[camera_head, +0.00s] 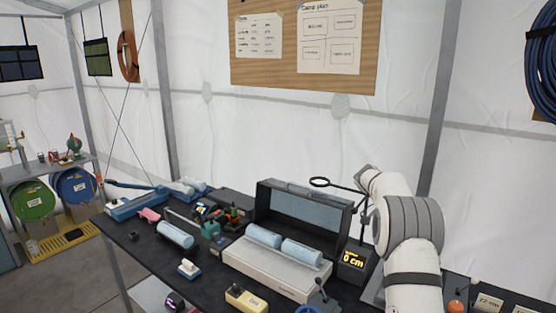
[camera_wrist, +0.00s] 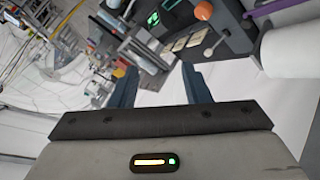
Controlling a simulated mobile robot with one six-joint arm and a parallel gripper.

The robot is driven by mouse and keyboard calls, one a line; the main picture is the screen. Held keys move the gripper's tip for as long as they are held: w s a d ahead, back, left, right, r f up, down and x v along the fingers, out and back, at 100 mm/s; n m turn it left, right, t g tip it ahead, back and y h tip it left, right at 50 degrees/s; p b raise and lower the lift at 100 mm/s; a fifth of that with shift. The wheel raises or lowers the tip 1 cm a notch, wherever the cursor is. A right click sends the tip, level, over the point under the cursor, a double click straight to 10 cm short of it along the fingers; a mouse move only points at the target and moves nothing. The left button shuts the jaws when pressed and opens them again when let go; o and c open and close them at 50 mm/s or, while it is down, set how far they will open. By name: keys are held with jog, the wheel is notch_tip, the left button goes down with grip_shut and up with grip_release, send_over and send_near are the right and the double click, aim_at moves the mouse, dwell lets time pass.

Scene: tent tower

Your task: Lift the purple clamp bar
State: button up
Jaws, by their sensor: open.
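A purple bar (camera_wrist: 278,7), which looks like the clamp bar, runs across the upper right corner of the wrist view, above a white roll (camera_wrist: 292,52). Its right end is cut off by the frame. I cannot make it out in the head view. My gripper (camera_wrist: 159,72) is open, with its two dark blue-grey fingers apart and nothing between them. The purple bar lies outside the fingers, to their upper right. In the head view my white arm stands at the right and my gripper's fingers cannot be made out.
The dark bench holds a white tray-like device (camera_head: 270,270) with pale blue rolls and an open dark case (camera_head: 305,212) behind it. A small display (camera_head: 353,258) reads 0 cm. A dark purple round object (camera_head: 174,302) is at the bottom edge. Several small tools crowd the left.

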jog(key=s+a+r+n+t+y+b, duration=0.2)
jog(key=s+a+r+n+t, duration=0.1)
jog(key=s+a+n, duration=0.4)
jog(key=s+a+f+n+t+y+b, duration=0.1)
jog(key=s+a+f+n+t+y, duration=0.1)
jog(key=s+a, duration=0.3)
jog(key=s+a+f+n+t+y+b, duration=0.2)
jog(key=s+a, duration=0.4)
jog(key=s, duration=0.6)
jog(key=s+a+f+n+t+y+b, duration=0.1)
jog(key=s+a+f+n, duration=0.3)
jog(key=s, duration=0.5)
jog(key=shift+a+n+t+y, duration=0.3)
jog(key=shift+a+t+y, duration=0.25)
jog(key=shift+a, duration=0.45)
jog(key=shift+c, duration=0.7)
jog(key=shift+s, duration=0.1)
